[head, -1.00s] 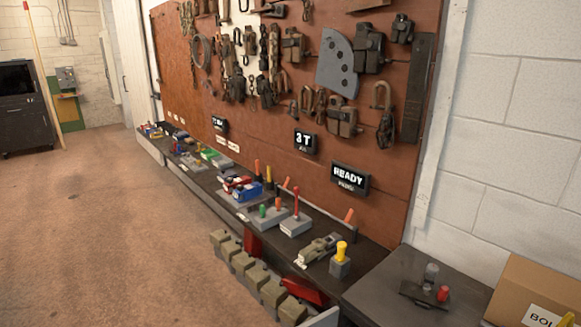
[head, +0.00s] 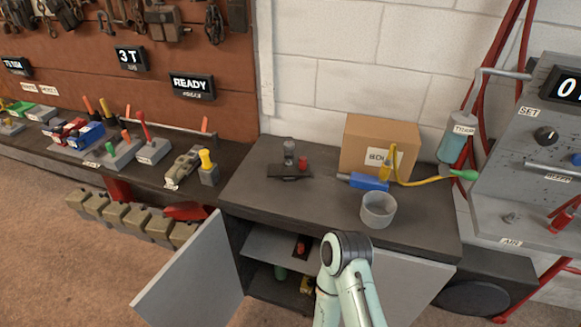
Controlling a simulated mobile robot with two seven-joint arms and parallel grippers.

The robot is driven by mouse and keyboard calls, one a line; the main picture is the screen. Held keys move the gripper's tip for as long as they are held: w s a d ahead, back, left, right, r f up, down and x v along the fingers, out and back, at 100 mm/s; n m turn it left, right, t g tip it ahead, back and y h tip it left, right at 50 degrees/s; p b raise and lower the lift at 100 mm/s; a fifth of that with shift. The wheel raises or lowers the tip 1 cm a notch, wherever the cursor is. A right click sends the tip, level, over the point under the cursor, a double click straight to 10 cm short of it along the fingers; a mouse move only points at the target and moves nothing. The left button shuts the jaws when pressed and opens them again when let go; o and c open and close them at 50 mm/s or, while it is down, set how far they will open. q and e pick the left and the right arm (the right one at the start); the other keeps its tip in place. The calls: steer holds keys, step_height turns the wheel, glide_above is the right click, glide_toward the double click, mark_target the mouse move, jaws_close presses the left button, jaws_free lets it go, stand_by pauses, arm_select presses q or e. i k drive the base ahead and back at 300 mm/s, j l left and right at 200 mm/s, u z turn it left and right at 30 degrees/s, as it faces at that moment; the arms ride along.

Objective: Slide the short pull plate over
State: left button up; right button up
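I cannot tell for sure which piece is the short pull plate. A flat dark plate (head: 283,172) lies on the dark cabinet top, with a grey knobbed post (head: 289,150) and a small red cylinder (head: 303,163) on it. Inside the open cabinet below, a small dark piece with a red part (head: 301,246) sits on the grey shelf (head: 268,246). A pale green link of one of my arms rises at the bottom centre, in front of the cabinet. Neither gripper shows.
The cabinet door (head: 195,272) stands open to the left. A grey control panel (head: 535,150) is at far right. The top's front left is bare.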

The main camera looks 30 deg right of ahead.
mark_target(303, 169)
steer(key=i+j, duration=0.45)
steer(key=z, duration=1.55)
